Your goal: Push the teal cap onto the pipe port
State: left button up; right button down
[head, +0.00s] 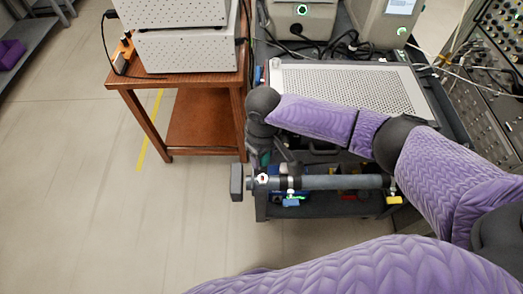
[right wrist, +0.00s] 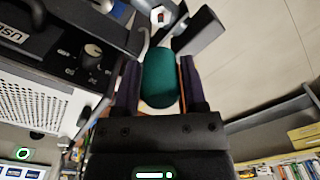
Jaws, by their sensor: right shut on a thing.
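The teal cap (right wrist: 160,78) sits between the two dark fingers of my right gripper (right wrist: 160,70), which is shut on it. In the head view the right gripper (head: 272,158) points down just above the left end of the horizontal grey pipe (head: 340,182), and only a bit of teal shows there. A pale round fitting (head: 262,179), which looks like the pipe port, is on the pipe's left end. It also shows beyond the cap in the right wrist view (right wrist: 158,15). I cannot tell whether cap and port touch. My left gripper is out of view.
A dark cart (head: 310,207) carries a perforated metal box (head: 345,80) behind the pipe. A brown wooden table (head: 180,82) with white instruments stands to the left. Coloured valve handles (head: 291,202) hang below the pipe.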

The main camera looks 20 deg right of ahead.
jog(key=shift+r, duration=0.1)
jog(key=shift+a+r+p, duration=0.1)
jog(key=shift+p, duration=0.35)
notch_tip(320, 180, down, 5)
jog(key=b, duration=0.3)
jog(key=shift+r, duration=0.1)
jog(key=shift+f+b, duration=0.4)
jog(key=shift+f, duration=0.25)
jog(key=shift+r+p, duration=0.1)
jog(key=shift+p, duration=0.25)
